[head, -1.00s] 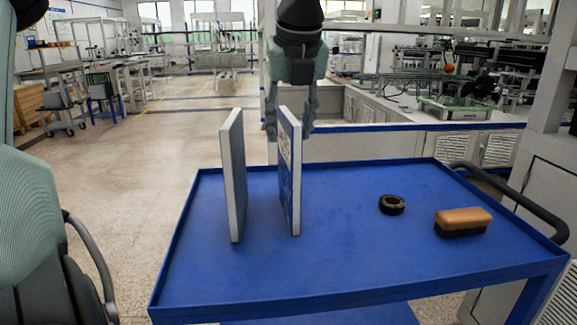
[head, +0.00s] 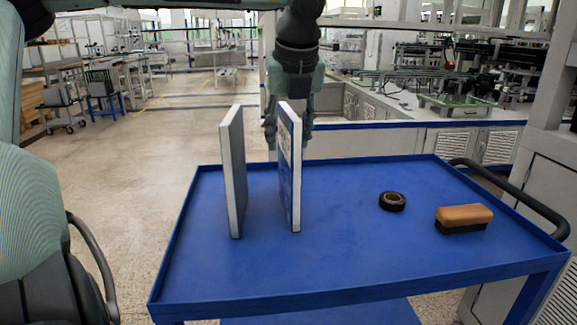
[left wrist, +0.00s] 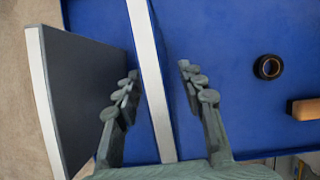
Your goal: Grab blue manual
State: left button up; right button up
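Two thin manuals stand upright on the blue cart top (head: 340,260). The right one, the blue manual (head: 289,185), shows a blue and white printed cover and a pale edge. The left manual (head: 233,180) has a pale edge, and its face looks dark grey in the left wrist view (left wrist: 85,90). My left gripper (head: 289,140) is open at the blue manual's upper part, pointing down. In the left wrist view its fingers (left wrist: 158,88) lie either side of the blue manual's pale edge (left wrist: 150,70), with gaps on both sides. My right gripper is out of view.
A dark roll (head: 392,201) and a tan and black block (head: 463,218) lie on the cart's right side. The cart has a low raised rim and a black handle (head: 520,195) at right. A bench with equipment (head: 460,140) stands behind.

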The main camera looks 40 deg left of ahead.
pick_arm(q)
jog(key=shift+f+b, duration=0.15)
jog(key=shift+b, duration=0.15)
dwell(0.4)
grip_shut()
dwell(0.3)
